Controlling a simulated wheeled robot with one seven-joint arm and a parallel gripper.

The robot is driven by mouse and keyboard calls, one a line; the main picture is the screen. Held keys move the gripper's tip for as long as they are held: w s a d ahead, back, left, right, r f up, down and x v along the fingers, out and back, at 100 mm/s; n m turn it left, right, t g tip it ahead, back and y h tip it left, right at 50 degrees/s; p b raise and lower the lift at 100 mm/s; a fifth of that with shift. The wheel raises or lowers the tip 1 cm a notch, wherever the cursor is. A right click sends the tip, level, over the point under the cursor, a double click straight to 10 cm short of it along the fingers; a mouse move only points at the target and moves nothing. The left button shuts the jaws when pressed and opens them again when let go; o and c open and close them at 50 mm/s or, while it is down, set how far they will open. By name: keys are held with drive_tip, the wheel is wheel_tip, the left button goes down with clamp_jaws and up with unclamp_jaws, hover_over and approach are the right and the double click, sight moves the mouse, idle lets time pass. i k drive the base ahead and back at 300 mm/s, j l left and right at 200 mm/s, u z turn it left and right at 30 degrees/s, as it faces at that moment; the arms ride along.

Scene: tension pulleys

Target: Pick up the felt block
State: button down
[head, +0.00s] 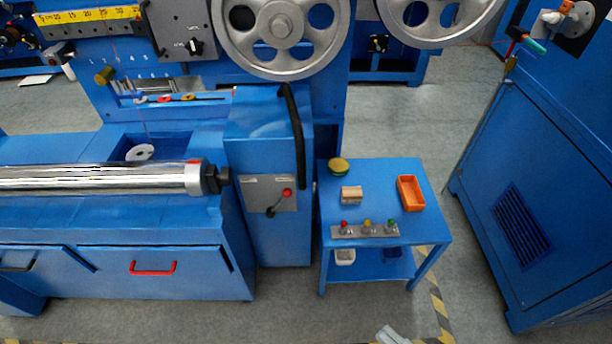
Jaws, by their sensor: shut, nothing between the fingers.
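The felt block (351,194), a small tan block, lies on the top of the small blue table (385,178), left of its middle. My gripper (390,334) shows only in part, as pale grey fingers at the bottom edge of the head view. It is shut and empty, in front of the table and well apart from the block. The rest of the gripper is out of the picture.
On the table, a round green and yellow thing (339,166) is behind the block, an orange tray (411,193) to its right, and a grey strip with coloured knobs (365,229) in front. A blue machine (270,140) stands left, a blue cabinet (525,190) right.

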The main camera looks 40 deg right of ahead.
sight(349, 195)
drive_tip(key=i+j+z, duration=0.1)
drive_tip(key=i, duration=0.45)
drive_tip(key=i+j, duration=0.1)
drive_tip(key=i, duration=0.5)
drive_tip(key=l+z, duration=0.05)
